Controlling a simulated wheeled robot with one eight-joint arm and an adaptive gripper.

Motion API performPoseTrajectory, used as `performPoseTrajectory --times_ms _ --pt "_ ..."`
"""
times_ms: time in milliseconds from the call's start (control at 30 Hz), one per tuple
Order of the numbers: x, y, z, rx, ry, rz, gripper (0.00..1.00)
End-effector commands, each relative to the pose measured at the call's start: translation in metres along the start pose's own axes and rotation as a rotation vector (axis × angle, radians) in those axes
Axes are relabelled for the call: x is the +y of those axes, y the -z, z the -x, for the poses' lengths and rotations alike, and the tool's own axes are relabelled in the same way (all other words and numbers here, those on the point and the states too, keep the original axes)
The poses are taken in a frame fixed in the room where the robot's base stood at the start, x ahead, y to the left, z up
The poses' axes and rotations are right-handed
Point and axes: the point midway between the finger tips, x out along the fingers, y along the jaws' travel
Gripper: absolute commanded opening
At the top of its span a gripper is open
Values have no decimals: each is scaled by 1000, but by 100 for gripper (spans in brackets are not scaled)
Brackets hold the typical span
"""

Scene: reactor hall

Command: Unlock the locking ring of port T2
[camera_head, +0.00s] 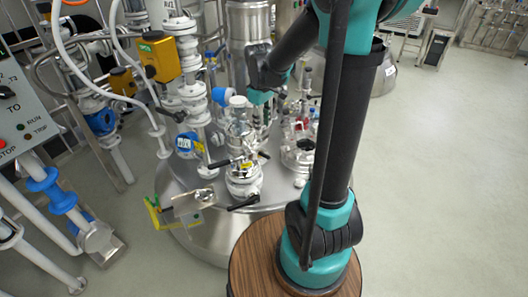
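Several fittings and ports stand on the domed steel reactor lid (180,185). The fingers of my gripper are too small and hidden among the fittings to tell open from shut.
A yellow box (160,57) and white pipes stand at the left of the lid. Glass fittings with red parts (300,130) stand right of the port. A control panel (22,110) is at the left edge. The floor (450,180) at the right is clear.

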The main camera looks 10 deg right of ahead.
Motion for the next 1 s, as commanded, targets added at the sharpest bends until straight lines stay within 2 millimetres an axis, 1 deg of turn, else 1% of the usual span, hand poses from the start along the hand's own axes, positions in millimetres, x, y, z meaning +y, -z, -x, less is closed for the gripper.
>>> performPoseTrajectory --times_ms 33,100,600,800,1000 --pt "0 1 -9 0 0 -1 33" --pt "0 0 -22 0 0 -1 33" --pt "0 0 -105 1 0 -2 33" --pt "0 0 -130 1 0 -2 33" --pt "0 0 -143 1 0 -2 33"
